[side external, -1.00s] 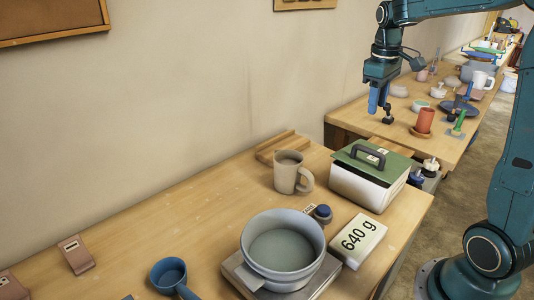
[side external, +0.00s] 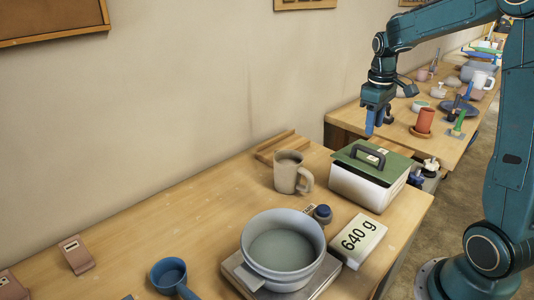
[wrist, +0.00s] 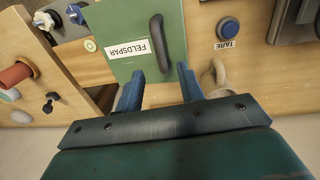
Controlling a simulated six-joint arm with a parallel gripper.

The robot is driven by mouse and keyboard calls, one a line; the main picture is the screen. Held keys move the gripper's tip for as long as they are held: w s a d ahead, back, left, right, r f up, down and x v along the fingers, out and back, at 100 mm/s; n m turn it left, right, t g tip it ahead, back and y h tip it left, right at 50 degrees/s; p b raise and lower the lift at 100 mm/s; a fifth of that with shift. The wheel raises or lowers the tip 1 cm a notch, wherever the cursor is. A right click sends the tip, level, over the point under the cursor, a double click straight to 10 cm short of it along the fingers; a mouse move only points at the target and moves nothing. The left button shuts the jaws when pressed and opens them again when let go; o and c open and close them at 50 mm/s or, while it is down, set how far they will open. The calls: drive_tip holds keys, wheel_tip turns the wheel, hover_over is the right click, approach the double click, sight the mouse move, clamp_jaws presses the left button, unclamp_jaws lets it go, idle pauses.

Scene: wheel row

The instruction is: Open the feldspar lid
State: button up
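The feldspar lid (side external: 355,165) is a green panel lying shut on a pale box (side external: 362,189). It has a dark arched handle (side external: 368,155), which also shows in the wrist view (wrist: 157,42). In the wrist view the green lid (wrist: 115,20) carries a white FELDSPAR label (wrist: 128,49). My gripper (side external: 379,122) hangs above and behind the box in the side view, apart from the lid. In the wrist view its two blue fingers (wrist: 160,70) are spread with nothing between them, and the handle lies ahead of them. The box's inside is hidden.
A beige mug (side external: 287,172) stands left of the box. A pot (side external: 282,247) sits on a scale with a 640 g display (side external: 358,241) and a blue tare button (side external: 323,212). A second cluttered table (side external: 350,120) lies behind.

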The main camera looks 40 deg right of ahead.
sight(376, 152)
drive_tip(key=shift+d+f, duration=0.2)
drive_tip(key=shift+f, duration=1.75)
drive_tip(key=shift+d+f, duration=0.15)
drive_tip(key=shift+f, duration=1.75)
clamp_jaws()
